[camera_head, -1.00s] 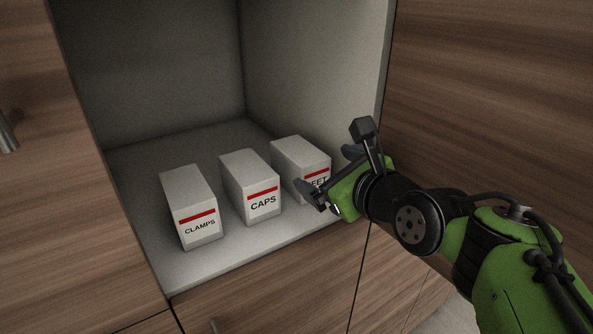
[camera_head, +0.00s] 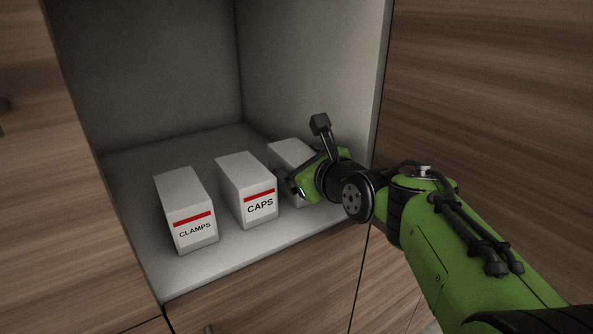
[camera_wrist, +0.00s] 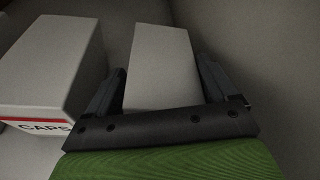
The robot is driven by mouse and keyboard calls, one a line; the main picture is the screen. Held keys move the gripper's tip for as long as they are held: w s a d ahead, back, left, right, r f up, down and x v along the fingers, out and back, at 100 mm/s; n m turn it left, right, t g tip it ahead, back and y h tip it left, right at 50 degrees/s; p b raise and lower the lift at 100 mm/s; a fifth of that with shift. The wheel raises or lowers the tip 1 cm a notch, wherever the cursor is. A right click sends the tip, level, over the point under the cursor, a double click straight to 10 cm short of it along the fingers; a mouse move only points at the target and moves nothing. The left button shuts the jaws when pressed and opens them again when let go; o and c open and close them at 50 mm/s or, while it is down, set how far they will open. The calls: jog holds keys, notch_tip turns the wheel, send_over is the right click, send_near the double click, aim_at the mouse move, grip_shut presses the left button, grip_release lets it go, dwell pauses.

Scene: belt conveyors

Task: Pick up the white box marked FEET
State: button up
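The white FEET box (camera_head: 287,152) stands at the right of the row inside the cabinet. My gripper hides most of it in the head view, including its label. In the wrist view the box's pale top (camera_wrist: 161,62) lies between my two fingers. My gripper (camera_wrist: 162,88) is open, with one finger on each side of the box. The left finger is close to the box side, and a narrow gap shows at the right finger. I cannot tell whether either finger touches. In the head view my gripper (camera_head: 290,184) is at the front of the box.
The white CAPS box (camera_head: 245,190) stands just left of the FEET box, close to my left finger. The white CLAMPS box (camera_head: 186,212) is further left. The cabinet's right wall (camera_head: 318,65) is close on the right. The cabinet floor (camera_head: 180,283) is bare in front.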

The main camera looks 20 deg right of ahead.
jog(key=c, duration=0.3)
jog(key=r, duration=0.1)
jog(key=r+p, duration=0.1)
jog(key=shift+a+r+p, duration=0.2)
jog(key=shift+r+p, duration=0.1)
jog(key=shift+r, duration=0.1)
jog(key=c, duration=0.5)
notch_tip(320, 180, up, 9)
jog(key=p, duration=0.3)
jog(key=shift+p, duration=0.35)
jog(key=shift+c, duration=0.2)
jog(key=s+a, duration=0.2)
jog(key=a, duration=0.4)
jog(key=s+a, duration=0.2)
jog(key=a, duration=0.4)
jog(key=s+a, duration=0.2)
jog(key=a, duration=0.4)
jog(key=shift+a+f, duration=0.1)
jog(key=shift+a, duration=0.25)
